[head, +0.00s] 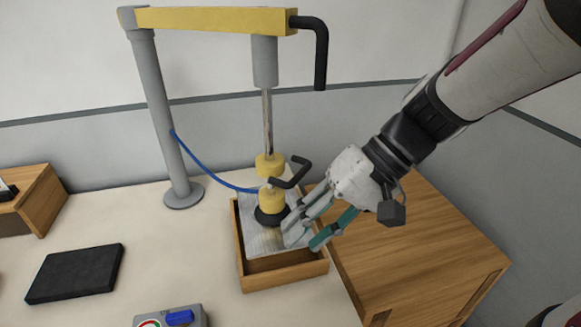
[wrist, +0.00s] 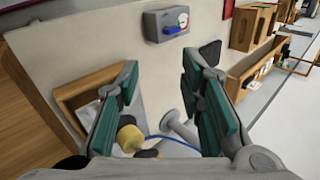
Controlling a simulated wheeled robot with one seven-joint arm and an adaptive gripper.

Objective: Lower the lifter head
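The lifter head (head: 272,203) is a yellow cylinder with a black cup underneath. It hangs at the lower end of a metal rod (head: 267,120), low over the wooden tray (head: 285,280). A bent black handle (head: 290,173) sticks out from it to the right. I cannot tell whether the cup touches the white sheet (head: 256,236) in the tray. My gripper (head: 310,235) is just right of the head, with its fingers pointing down over the tray. In the wrist view, my gripper (wrist: 160,75) has its fingers apart, and the yellow head (wrist: 130,135) shows near the left finger.
A grey post (head: 160,120) carries the yellow beam (head: 215,19) above, with another black handle (head: 318,50) at its end. A blue hose (head: 205,172) runs to the head. A black pad (head: 75,273) and a grey control box (head: 172,318) lie left on the table.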

